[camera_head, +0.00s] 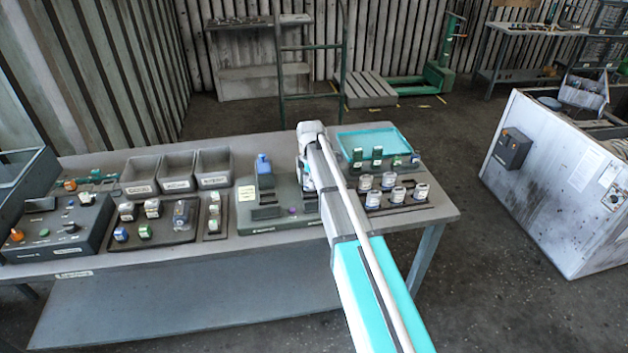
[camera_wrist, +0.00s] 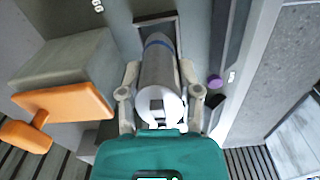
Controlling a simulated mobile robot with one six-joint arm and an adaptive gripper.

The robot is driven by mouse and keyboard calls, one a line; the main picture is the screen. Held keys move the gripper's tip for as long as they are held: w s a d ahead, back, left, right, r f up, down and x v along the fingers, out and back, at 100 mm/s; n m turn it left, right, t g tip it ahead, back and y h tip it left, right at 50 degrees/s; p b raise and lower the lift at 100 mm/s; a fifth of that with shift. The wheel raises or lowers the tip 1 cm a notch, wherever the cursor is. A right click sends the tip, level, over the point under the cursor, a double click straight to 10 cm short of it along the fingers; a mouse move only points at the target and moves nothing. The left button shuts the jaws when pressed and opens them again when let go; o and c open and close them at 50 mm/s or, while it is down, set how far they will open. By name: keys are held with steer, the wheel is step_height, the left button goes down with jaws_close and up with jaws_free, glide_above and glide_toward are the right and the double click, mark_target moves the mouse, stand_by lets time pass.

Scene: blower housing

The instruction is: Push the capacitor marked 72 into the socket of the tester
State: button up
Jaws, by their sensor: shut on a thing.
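My gripper (camera_wrist: 161,97) is shut on a silver cylindrical capacitor (camera_wrist: 158,68) with a blue band, one finger on each side. The capacitor's far end overlaps a rectangular framed socket (camera_wrist: 174,20) in the wrist view. I cannot tell how deep it sits, and no 72 can be read on it. The tester (camera_head: 272,222) is a dark box at the middle of the table, with a purple button that also shows in the wrist view (camera_wrist: 215,81). In the head view my arm reaches to the tester's right side and hides the capacitor and socket.
Several light-topped cylinders stand in a dark rack (camera_head: 408,206) right of my arm, before a teal tray (camera_head: 352,153). Grey bins (camera_head: 178,172) and a tray of parts (camera_head: 165,236) lie left.

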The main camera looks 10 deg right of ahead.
steer(key=shift+f+b, duration=1.4)
stand_by(1.9)
steer(key=o, duration=1)
steer(key=shift+o, duration=0.2)
steer(key=shift+r, duration=0.1)
